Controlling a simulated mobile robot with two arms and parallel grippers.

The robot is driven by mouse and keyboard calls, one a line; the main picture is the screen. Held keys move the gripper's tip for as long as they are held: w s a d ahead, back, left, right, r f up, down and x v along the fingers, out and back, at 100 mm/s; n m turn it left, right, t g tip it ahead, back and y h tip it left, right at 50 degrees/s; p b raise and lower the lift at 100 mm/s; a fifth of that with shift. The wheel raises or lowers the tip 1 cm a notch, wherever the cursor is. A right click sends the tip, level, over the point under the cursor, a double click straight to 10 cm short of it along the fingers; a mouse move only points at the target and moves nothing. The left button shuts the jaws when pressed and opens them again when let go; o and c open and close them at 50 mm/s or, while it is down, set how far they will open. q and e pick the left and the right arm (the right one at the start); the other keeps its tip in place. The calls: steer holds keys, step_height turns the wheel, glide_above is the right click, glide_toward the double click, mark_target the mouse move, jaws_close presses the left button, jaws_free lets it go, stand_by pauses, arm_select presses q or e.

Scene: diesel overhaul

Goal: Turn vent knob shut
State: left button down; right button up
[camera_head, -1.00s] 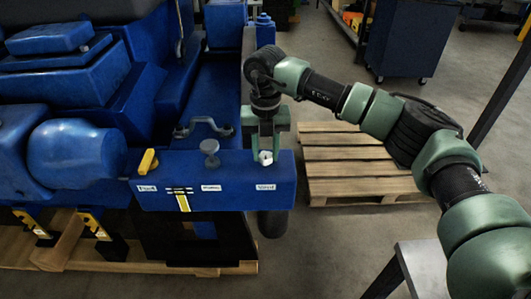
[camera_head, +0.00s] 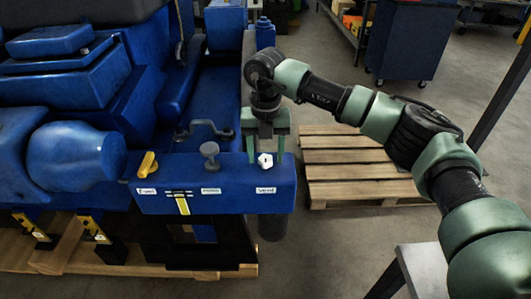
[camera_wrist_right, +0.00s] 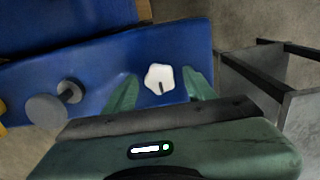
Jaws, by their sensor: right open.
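The vent knob (camera_head: 265,161) is a small white lobed knob on top of the blue panel (camera_head: 222,199), above the label "Vent" (camera_head: 265,190). My right gripper (camera_head: 266,156) reaches down over it with its green fingers apart. In the right wrist view the white knob (camera_wrist_right: 159,78) shows whole between the open fingertips of the right gripper (camera_wrist_right: 161,92). A gap shows on each side of it, wider on the left, and I see no contact. My left gripper is not in view.
A grey round knob (camera_head: 210,151) stands left of the vent knob, and a yellow lever (camera_head: 148,163) is farther left. A grey handle (camera_head: 204,127) lies behind them. A wooden pallet (camera_head: 350,170) is on the floor to the right, and a grey stand (camera_head: 420,268) is at the front right.

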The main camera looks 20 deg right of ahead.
mark_target(266, 158)
steer(key=shift+r, duration=0.55)
step_height(266, 158, up, 7)
steer(key=shift+f+b, duration=0.15)
steer(key=shift+b, duration=0.75)
steer(key=shift+f, duration=0.1)
